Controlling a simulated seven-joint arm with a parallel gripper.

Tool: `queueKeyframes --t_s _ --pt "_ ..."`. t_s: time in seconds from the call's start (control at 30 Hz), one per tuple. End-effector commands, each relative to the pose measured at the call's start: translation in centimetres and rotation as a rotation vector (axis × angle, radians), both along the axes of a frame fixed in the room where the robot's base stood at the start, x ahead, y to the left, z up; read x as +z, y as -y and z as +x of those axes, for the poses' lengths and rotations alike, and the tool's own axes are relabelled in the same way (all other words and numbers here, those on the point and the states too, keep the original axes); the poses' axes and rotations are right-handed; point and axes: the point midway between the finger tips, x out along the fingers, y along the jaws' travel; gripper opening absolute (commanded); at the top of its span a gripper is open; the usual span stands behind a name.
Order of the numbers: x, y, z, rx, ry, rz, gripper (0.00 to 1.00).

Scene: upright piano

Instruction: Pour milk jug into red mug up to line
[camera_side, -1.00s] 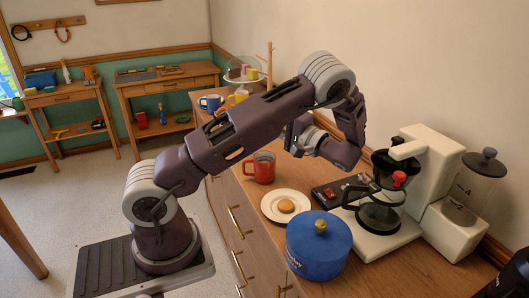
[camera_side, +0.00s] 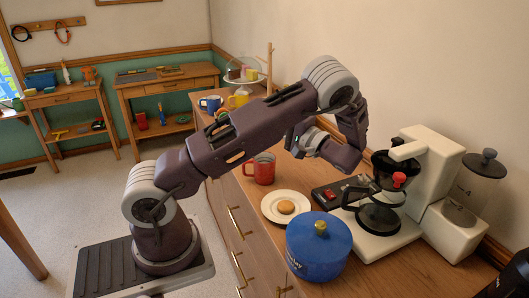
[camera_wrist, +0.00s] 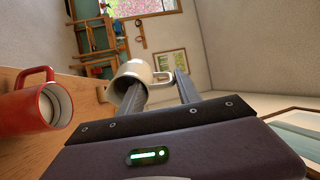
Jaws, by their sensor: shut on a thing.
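The red mug (camera_side: 260,168) stands upright on the wooden counter, behind the plate. It also shows at the left edge of the wrist view (camera_wrist: 38,108), its pale inside partly in sight. I cannot make out a fill line or a milk level. In the wrist view my gripper (camera_wrist: 153,72) is shut on a white jug (camera_wrist: 134,71), held between the two fingers, apart from the red mug. The wrist view is rolled, so I cannot tell how far the jug is tilted. In the side view my arm hides the jug and the fingertips.
A white plate with a bun (camera_side: 286,207), a blue lidded tin (camera_side: 318,248) and a coffee maker (camera_side: 425,170) with a glass carafe (camera_side: 380,217) stand in front and to the right. A blue mug (camera_side: 211,103) and a wooden mug stand (camera_side: 269,65) are farther back.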

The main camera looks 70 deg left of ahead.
Motion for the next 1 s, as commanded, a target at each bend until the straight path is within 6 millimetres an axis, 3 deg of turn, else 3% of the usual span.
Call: queueKeyframes --t_s 1.0 --pt "1.1 0.4 0.2 0.0 -0.027 0.056 0.0"
